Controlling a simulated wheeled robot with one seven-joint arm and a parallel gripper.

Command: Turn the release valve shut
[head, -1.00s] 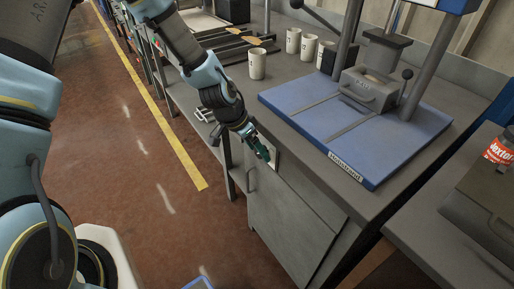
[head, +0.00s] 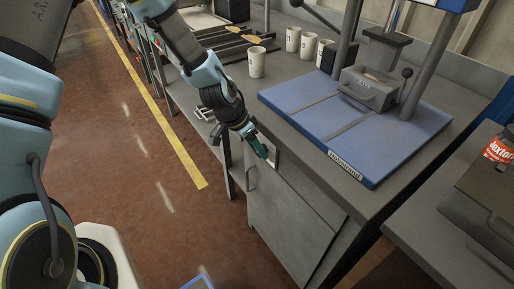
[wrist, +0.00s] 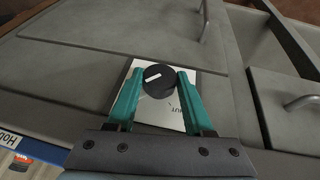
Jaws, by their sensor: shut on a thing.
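The release valve is a round black knob (wrist: 158,81) with a white pointer mark, on a white plate (wrist: 152,112) fixed to the grey cabinet front. In the wrist view the mark lies on the knob's left half. Part of the lettering, ending in "UT", shows on the plate at the lower right, beside the right finger. My gripper (wrist: 160,76) has its green fingers on either side of the knob and is shut on it. In the head view my gripper (head: 264,150) is at the cabinet's upper corner, in front of the plate (head: 273,157), and hides the knob.
The cabinet (head: 285,215) has handles near the plate. Above it, the bench carries a blue press base (head: 330,130) with a grey block (head: 368,90) and several white mugs (head: 257,62). The red-brown floor (head: 120,130) at left is open, with a yellow line.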

